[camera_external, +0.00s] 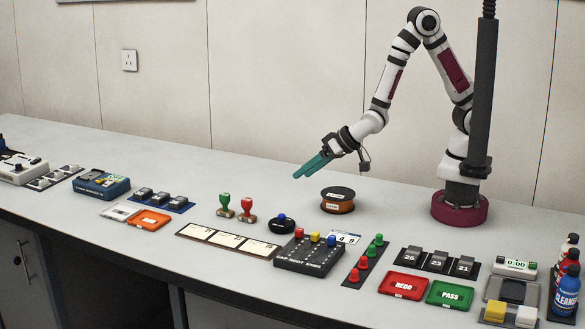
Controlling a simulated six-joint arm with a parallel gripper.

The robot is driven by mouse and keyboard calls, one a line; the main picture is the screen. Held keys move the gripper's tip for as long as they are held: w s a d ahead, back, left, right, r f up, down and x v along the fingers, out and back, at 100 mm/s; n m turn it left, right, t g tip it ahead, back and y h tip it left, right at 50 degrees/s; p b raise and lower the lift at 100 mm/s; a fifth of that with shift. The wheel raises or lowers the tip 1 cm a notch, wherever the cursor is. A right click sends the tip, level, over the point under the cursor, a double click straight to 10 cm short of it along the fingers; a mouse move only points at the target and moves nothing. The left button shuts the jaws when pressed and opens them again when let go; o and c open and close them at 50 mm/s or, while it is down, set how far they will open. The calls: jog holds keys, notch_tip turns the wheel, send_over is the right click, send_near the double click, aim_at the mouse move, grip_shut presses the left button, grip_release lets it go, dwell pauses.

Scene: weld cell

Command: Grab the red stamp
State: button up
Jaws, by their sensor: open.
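The red stamp (247,209) stands upright on the grey bench, with a red handle on a brown base. A green stamp (225,206) stands close beside it on the left. My gripper (306,172) has teal fingers and is open and empty. It is above the bench, up and to the right of the red stamp and apart from it, pointing down to the left. Nothing hides the red stamp.
An orange and black spool (338,200) lies below and right of my gripper. A black round piece with a blue knob (282,224) is right of the red stamp. A card strip (228,241) and a dark slider box (310,252) lie in front. The bench behind the stamps is clear.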

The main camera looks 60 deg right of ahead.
aim_at(249, 200)
jog(key=a+f+n+t, duration=0.4)
jog(key=a+t, duration=0.1)
jog(key=a, duration=0.1)
jog(key=x, duration=1.5)
jog(key=shift+w+d, duration=0.1)
jog(key=shift+r, duration=0.1)
grip_shut()
